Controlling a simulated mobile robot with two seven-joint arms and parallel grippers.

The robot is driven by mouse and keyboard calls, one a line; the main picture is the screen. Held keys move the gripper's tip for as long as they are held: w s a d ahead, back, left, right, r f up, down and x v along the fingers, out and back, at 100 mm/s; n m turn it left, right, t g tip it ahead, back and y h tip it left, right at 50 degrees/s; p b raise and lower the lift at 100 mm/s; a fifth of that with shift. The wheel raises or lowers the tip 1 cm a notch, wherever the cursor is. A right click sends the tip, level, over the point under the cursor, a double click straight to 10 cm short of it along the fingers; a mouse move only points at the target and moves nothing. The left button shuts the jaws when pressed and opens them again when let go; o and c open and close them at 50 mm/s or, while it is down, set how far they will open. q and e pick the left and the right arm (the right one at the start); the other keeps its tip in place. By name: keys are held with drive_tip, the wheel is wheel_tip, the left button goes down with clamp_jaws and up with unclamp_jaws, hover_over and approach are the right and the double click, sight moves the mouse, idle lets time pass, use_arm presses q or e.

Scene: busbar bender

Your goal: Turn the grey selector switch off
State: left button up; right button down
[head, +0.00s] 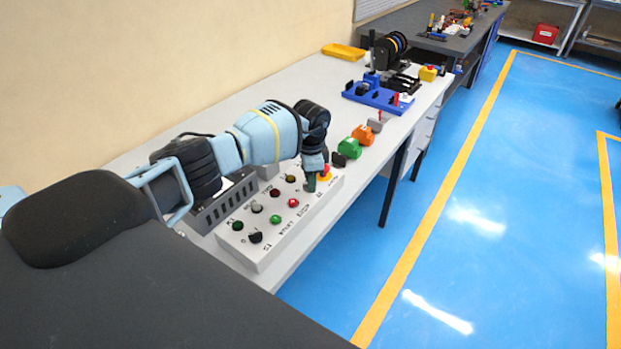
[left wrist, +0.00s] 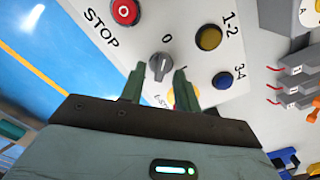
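The grey selector switch (left wrist: 160,67) shows in the left wrist view, on a white control panel (left wrist: 205,75) beside a "0" label. Its handle stands between the two fingertips of my left gripper (left wrist: 158,80), with a gap visible on the right side; I cannot tell whether the left finger touches it. I cannot tell exactly which mark the handle points to. In the head view my left gripper (head: 311,184) reaches down over the far end of the panel (head: 262,255) and hides the switch. The gripper is open. My right gripper is not in view.
In the left wrist view a red STOP button (left wrist: 125,12), a yellow button (left wrist: 208,38) and a blue button (left wrist: 222,80) surround the switch. In the head view a red-and-yellow button (head: 325,173) is close to my gripper. Green (head: 348,148) and orange (head: 363,135) blocks stand beyond.

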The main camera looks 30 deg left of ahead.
use_arm(q)
wheel_tip(320, 180, up, 8)
drive_tip(key=shift+f, duration=0.15)
idle(0.6)
